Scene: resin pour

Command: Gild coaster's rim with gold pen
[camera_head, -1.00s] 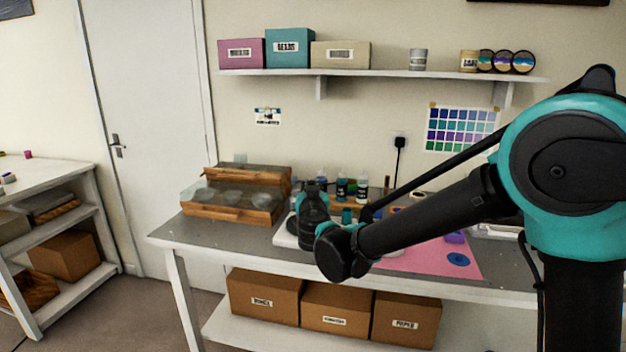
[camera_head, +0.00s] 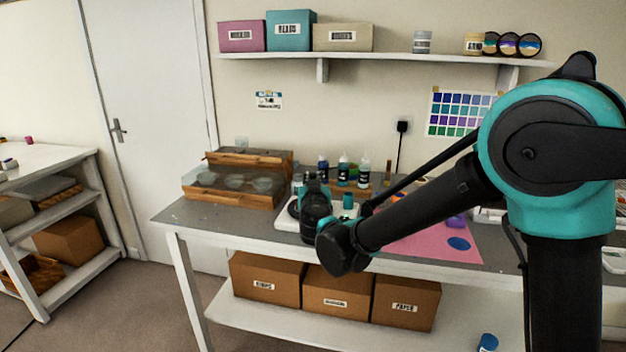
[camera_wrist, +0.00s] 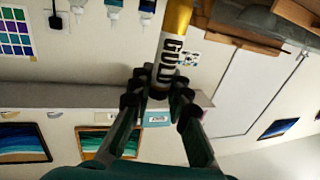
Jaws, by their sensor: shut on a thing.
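The gold pen, a cylinder with a gold end and a white band lettered GOLD (camera_wrist: 172,52), is in my gripper (camera_wrist: 159,88) in the wrist view. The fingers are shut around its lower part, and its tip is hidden. In the head view my dark wrist hangs over the front of the grey workbench, and neither fingers nor pen can be made out. A flat blue disc (camera_head: 458,243) lies on the pink sheet (camera_head: 432,248), right of my wrist; I cannot tell whether it is the coaster. A white board (camera_head: 287,216) is partly hidden behind my wrist.
A wooden case with a clear lid (camera_head: 232,187) stands at the bench's left. Several small bottles (camera_head: 343,170) stand at the back, near a teal cup (camera_head: 348,200). The grey bench top (camera_head: 200,215) is clear at front left.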

